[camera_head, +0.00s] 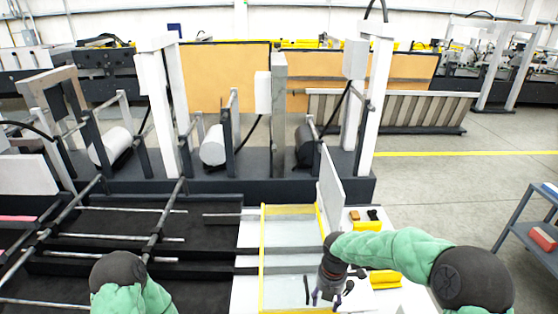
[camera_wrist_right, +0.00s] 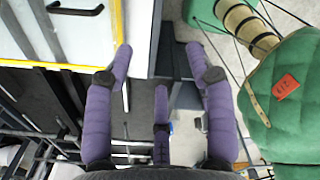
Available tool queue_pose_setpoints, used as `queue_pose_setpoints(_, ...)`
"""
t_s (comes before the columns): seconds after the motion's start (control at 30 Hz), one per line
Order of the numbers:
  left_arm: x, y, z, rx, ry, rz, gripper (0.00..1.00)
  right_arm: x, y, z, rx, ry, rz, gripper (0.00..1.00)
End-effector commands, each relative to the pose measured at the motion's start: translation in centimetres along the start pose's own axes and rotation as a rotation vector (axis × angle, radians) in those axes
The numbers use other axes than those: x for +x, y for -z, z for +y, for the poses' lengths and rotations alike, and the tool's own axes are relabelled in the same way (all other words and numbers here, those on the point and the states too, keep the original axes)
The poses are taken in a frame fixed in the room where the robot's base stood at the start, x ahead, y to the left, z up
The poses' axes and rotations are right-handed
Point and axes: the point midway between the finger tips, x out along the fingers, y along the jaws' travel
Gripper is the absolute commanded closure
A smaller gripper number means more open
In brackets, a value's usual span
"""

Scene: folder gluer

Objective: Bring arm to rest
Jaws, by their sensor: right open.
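My right arm (camera_head: 400,250), in a green sleeve, comes in from the right and bends over the front right of the machine. Its right gripper (camera_head: 324,297) hangs near the right edge of the yellow-edged clear panel (camera_head: 288,262). In the right wrist view the purple fingers of the gripper (camera_wrist_right: 158,60) are spread apart with nothing between them. My left arm (camera_head: 125,280) shows only a dark joint and green sleeve at the bottom left. Its gripper is out of the picture.
A white table (camera_head: 405,298) beside the panel holds yellow blocks (camera_head: 384,279) and small dark and orange items. An upright grey plate (camera_head: 331,190) stands behind. A shelf cart (camera_head: 535,225) is at the far right. The floor (camera_head: 430,190) between is clear.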

Motion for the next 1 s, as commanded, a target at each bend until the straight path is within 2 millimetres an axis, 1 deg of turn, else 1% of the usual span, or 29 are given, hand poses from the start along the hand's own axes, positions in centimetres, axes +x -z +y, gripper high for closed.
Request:
queue_pose_setpoints(0.03, 0.7, 0.1, -0.2, 0.001, 0.000, 0.001, 0.60, 1.4, 0.2, -0.2, 0.032, -0.002, 0.010, 0.45)
queue_pose_setpoints(0.13, 1.5, 0.1, -0.5, 0.002, 0.000, 0.001, 0.60, 3.4, 0.7, -0.3, 0.100, -0.010, 0.031, 0.45)
queue_pose_setpoints(0.33, 3.5, 0.2, -1.2, 0.001, 0.000, 0.001, 0.60, 8.4, 2.2, -0.8, 0.282, -0.028, 0.082, 0.45)
queue_pose_setpoints(0.47, 5.3, 0.2, -1.9, 0.001, 0.000, 0.000, 0.60, 12.9, 3.6, -1.4, 0.455, -0.037, 0.129, 0.45)
queue_pose_setpoints(0.57, 7.4, 0.3, -2.6, 0.001, 0.000, 0.001, 0.60, 17.5, 5.0, -2.3, 0.641, -0.037, 0.177, 0.45)
queue_pose_setpoints(0.6, 8.3, 0.4, -2.9, 0.002, 0.000, 0.001, 0.60, 19.6, 5.8, -2.7, 0.729, -0.035, 0.198, 0.45)
queue_pose_setpoints(0.67, 9.7, 0.4, -3.4, 0.002, 0.000, 0.001, 0.60, 22.6, 6.8, -3.4, 0.870, -0.029, 0.230, 0.45)
queue_pose_setpoints(0.7, 10.6, 0.5, -3.7, 0.002, 0.000, 0.000, 0.60, 24.5, 7.6, -3.9, 0.967, -0.024, 0.251, 0.45)
queue_pose_setpoints(0.77, 11.9, 0.5, -4.2, 0.002, 0.000, 0.000, 0.60, 27.2, 8.6, -4.7, 1.112, -0.015, 0.279, 0.45)
queue_pose_setpoints(0.8, 12.8, 0.5, -4.5, 0.001, 0.000, 0.000, 0.60, 28.9, 9.3, -5.2, 1.208, -0.005, 0.297, 0.45)
queue_pose_setpoints(0.87, 14.1, 0.6, -5.0, 0.001, 0.000, 0.000, 0.60, 31.5, 10.3, -6.1, 1.357, 0.010, 0.321, 0.45)
queue_pose_setpoints(0.9, 14.9, 0.6, -5.3, 0.001, 0.000, 0.000, 0.60, 33.1, 10.9, -6.7, 1.455, 0.021, 0.335, 0.45)
queue_pose_setpoints(0.97, 16.2, 0.7, -5.7, 0.001, 0.000, 0.001, 0.60, 35.5, 11.9, -7.7, 1.605, 0.040, 0.353, 0.45)
queue_pose_setpoints(1.0, 17.1, 0.7, -6.0, 0.001, 0.000, 0.001, 0.60, 37.0, 12.6, -8.4, 1.705, 0.055, 0.363, 0.45)
